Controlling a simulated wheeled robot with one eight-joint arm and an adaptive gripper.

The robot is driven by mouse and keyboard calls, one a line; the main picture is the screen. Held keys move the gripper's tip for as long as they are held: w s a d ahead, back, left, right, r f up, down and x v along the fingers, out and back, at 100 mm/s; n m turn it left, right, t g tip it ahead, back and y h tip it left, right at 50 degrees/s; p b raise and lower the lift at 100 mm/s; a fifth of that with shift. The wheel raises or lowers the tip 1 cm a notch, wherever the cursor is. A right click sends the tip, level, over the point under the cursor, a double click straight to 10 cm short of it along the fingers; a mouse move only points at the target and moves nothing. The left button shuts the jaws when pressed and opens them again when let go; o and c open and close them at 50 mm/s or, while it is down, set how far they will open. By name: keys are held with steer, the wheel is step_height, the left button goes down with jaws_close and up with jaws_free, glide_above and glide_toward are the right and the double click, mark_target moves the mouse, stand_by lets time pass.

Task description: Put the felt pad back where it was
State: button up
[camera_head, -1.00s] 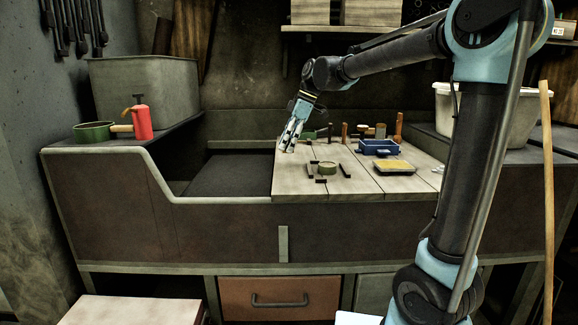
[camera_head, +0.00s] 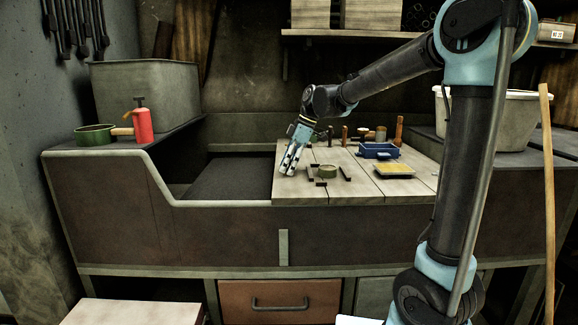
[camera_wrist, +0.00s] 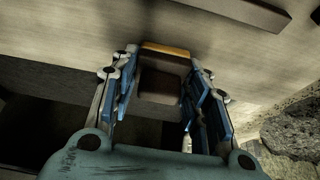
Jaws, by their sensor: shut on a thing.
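My gripper (camera_head: 288,165) is low over the left edge of the pale plank board (camera_head: 410,188), pointing down. In the wrist view its fingers (camera_wrist: 163,75) are shut on a small brown slab with an orange edge, which I take to be the felt pad (camera_wrist: 166,51). The pad lies across between the fingertips; the fingers hide its sides. I cannot tell whether it touches the planks. In the head view the pad cannot be made out.
A yellow-topped tray (camera_head: 394,170) and a blue box (camera_head: 378,150) stand farther right. Upright tools line the back. A dark recessed bed (camera_head: 235,180) lies left of the planks.

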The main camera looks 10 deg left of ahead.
steer(key=o, duration=1)
steer(key=shift+o, duration=0.2)
steer(key=v, duration=1.2)
steer(key=shift+s, duration=0.1)
